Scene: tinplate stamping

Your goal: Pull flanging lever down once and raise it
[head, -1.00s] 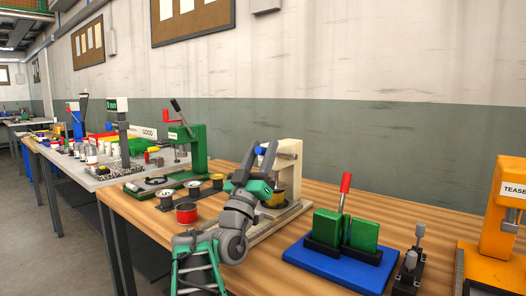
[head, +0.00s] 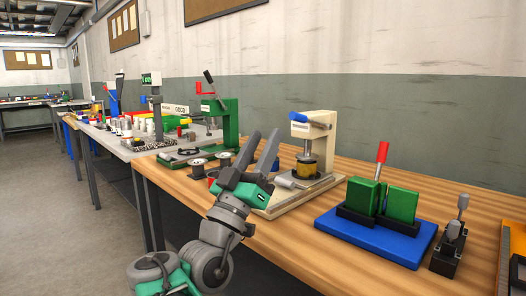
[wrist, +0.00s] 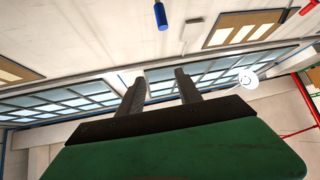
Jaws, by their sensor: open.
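The cream press (head: 325,139) stands on the wooden bench right of my gripper. Its lever, with a blue grip (head: 298,117), sticks out to the left near the press's top, about level. The blue grip also shows at the top of the wrist view (wrist: 161,16). A yellow-brown can-like part (head: 306,168) sits under the press head. My gripper (head: 264,134) is open and empty, fingers pointing up, left of the press. In the head view a gap shows between its fingers and the blue grip. Both fingers show in the wrist view (wrist: 160,78).
A blue base (head: 376,240) with green blocks and a red-handled lever stands right of the press. A small grey toggle fixture (head: 450,245) is further right. A green press (head: 225,123) and small cups lie behind my gripper. The floor at left is clear.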

